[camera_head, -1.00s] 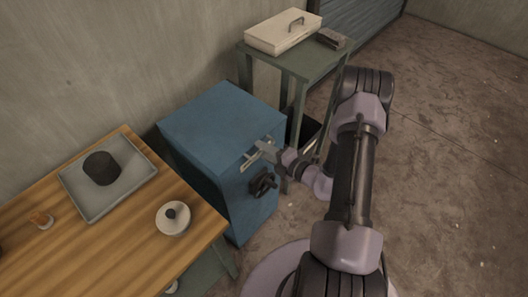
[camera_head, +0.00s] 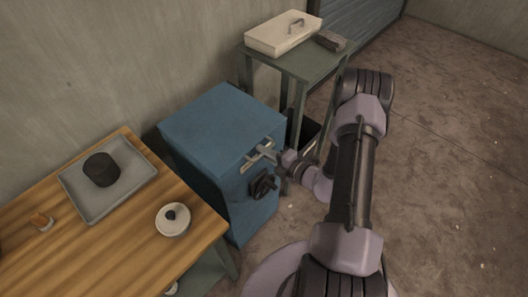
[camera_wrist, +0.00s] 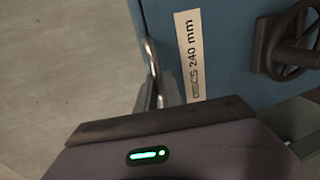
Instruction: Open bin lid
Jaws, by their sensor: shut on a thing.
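The blue bin (camera_head: 225,125) stands between the wooden table and the green stand, its flat lid (camera_head: 215,115) lying level on top. My gripper (camera_head: 261,152) is at the upper front edge of the bin, above a dark handwheel (camera_head: 263,185). In the wrist view, the gripper (camera_wrist: 150,95) is shut on a shiny metal bar, the bin's handle (camera_wrist: 150,55), at the edge of the blue face. A pale label (camera_wrist: 190,55) reading "DISCS 240 mm" is beside it. The exact contact of the fingers is partly hidden by my gripper body.
The green stand (camera_head: 320,62) behind the bin bears a cream box (camera_head: 275,38). Floor at right is clear.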

